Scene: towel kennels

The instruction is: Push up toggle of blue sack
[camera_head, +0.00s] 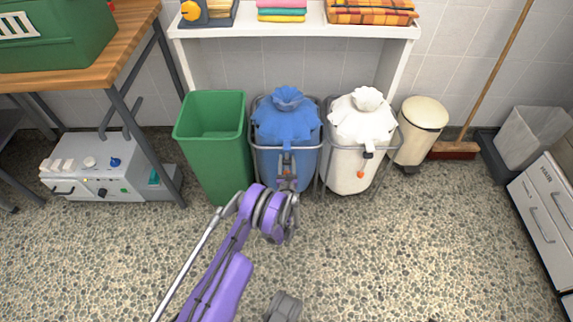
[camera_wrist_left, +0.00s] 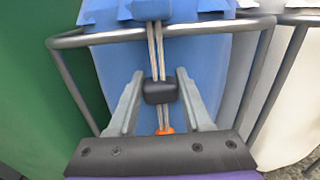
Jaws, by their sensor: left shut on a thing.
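The blue sack (camera_head: 285,125) hangs in a metal frame between the green bin and the white sack, its top gathered. In the left wrist view the blue sack (camera_wrist_left: 195,60) fills the middle, with two pale cords running down its front. A black toggle (camera_wrist_left: 159,91) sits on the cords, with an orange piece (camera_wrist_left: 165,131) below it. My left gripper (camera_head: 286,160) is at the front of the blue sack. In the left wrist view its two fingers (camera_wrist_left: 158,95) stand on either side of the toggle, shut on it. My right gripper does not show clearly.
The green bin (camera_head: 213,140) stands left of the blue sack, and the white sack (camera_head: 350,165) stands right of it in a similar frame (camera_head: 397,155). A white shelf (camera_head: 300,30) with folded towels is above. A cream pedal bin (camera_head: 422,118) is further right. The floor in front is clear.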

